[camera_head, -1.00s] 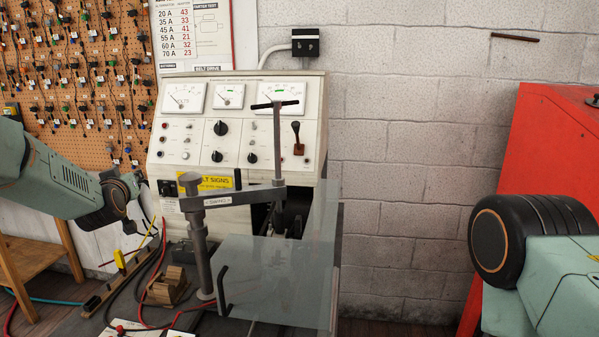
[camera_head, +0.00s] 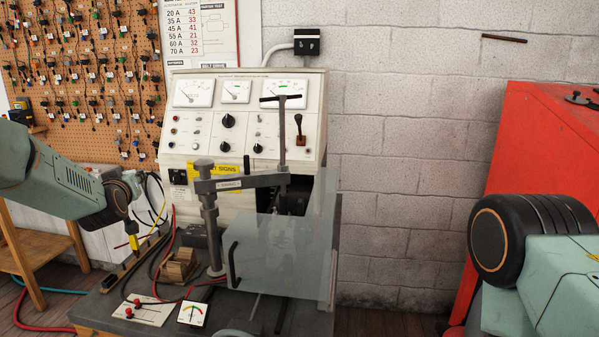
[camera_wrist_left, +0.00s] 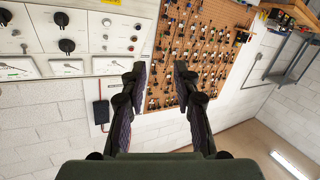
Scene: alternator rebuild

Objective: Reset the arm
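A grey metal swing arm (camera_head: 240,183) with a small label sits on an upright post (camera_head: 209,228) on the bench. It reaches right to an upright screw with a dark T-handle (camera_head: 281,98), in front of the cream test panel (camera_head: 193,137). In the left wrist view my left gripper (camera_wrist_left: 160,76) is open and empty, its dark fingers apart with the pegboard and wall behind.
A wooden block (camera_head: 180,268), cables and a small gauge card (camera_head: 193,314) lie on the bench. A red cabinet (camera_head: 532,145) stands at right; a pegboard (camera_head: 85,75) hangs at left.

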